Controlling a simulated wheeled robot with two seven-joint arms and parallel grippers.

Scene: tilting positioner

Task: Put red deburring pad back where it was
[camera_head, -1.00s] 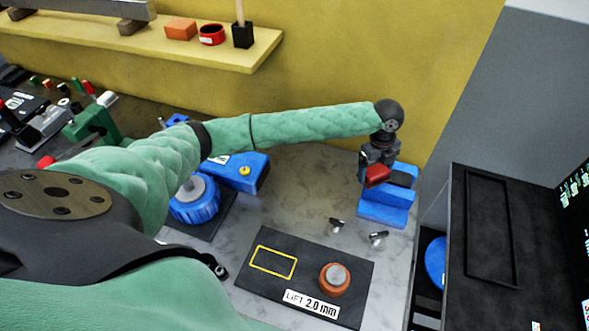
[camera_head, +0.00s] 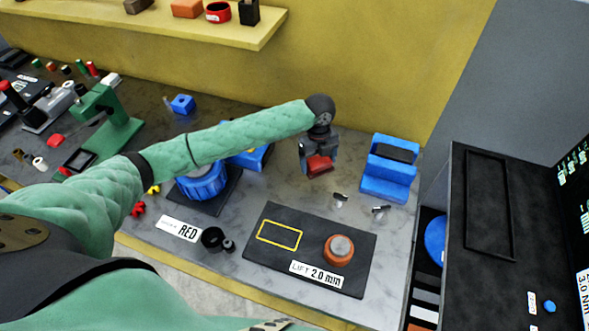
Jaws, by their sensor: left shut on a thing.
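The red deburring pad (camera_head: 319,165) is in my left gripper (camera_head: 318,158), which is shut on it and holds it above the bench, left of the blue stand. The black mat (camera_head: 310,262) lies below and in front of it. The mat has an empty yellow rectangle outline (camera_head: 280,234), an orange knob-like part with a grey top (camera_head: 338,250) and a label reading "LIFT 2.0 mm" (camera_head: 317,274). The blue stand (camera_head: 388,172) holds a dark block in its slot.
A blue round fixture (camera_head: 203,183) stands on a dark plate left of the mat, partly behind my left arm. A "RED" label (camera_head: 178,229) and black round parts (camera_head: 212,238) lie near the front edge. A dark cabinet (camera_head: 485,220) bounds the right.

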